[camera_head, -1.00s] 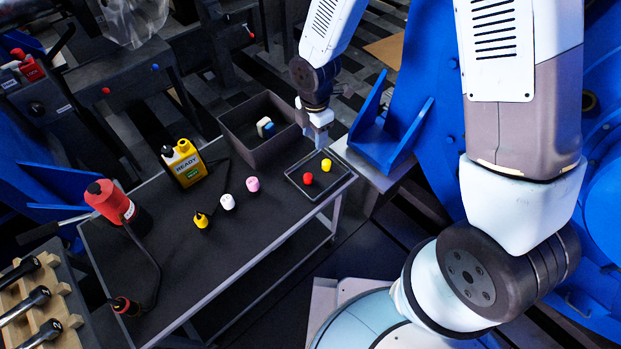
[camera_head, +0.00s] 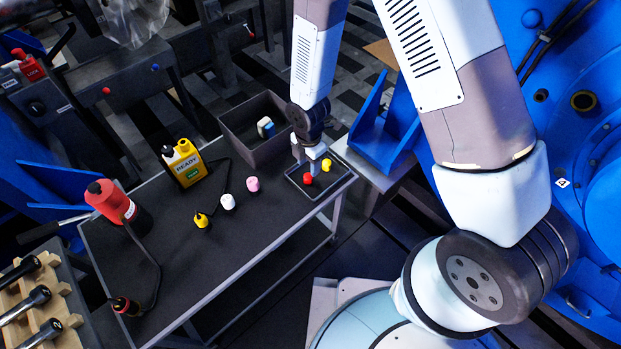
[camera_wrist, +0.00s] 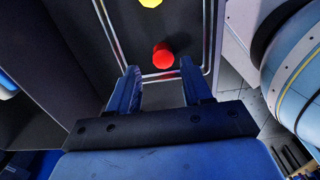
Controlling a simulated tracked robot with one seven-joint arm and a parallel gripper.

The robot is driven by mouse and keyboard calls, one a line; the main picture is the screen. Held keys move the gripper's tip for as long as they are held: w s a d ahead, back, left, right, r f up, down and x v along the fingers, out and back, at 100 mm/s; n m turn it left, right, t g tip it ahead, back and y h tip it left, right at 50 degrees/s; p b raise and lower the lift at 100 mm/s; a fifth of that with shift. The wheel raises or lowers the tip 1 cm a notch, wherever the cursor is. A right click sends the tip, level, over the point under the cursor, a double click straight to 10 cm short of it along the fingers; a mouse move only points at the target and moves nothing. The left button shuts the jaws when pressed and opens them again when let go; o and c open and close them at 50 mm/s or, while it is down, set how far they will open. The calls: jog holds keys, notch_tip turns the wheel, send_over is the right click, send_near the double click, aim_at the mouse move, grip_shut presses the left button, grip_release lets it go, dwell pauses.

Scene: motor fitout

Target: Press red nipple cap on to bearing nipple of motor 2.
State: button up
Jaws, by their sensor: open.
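The red nipple cap (camera_head: 308,179) sits in a small dark tray (camera_head: 329,193) at the right end of the table, beside a yellow cap (camera_head: 327,164). My gripper (camera_head: 312,160) is just above the tray, close to the red cap. In the wrist view the red cap (camera_wrist: 163,56) lies just past the fingertips of my open gripper (camera_wrist: 158,75), roughly between them, with nothing held. The yellow cap (camera_wrist: 151,3) shows at the top edge there. Motor 2 and its bearing nipple cannot be told in these frames.
A dark open bin (camera_head: 262,155) with a blue-white item stands behind the tray. Blue machinery (camera_head: 590,120) is at right.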

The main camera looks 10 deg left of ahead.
aim_at(307, 175)
jog(key=f, duration=0.4)
jog(key=shift+s+a, duration=0.2)
jog(key=shift+s, duration=0.1)
jog(key=shift+f, duration=0.65)
jog(key=shift+c, duration=0.4)
jog(key=c, duration=0.8)
jog(key=shift+r, duration=0.15)
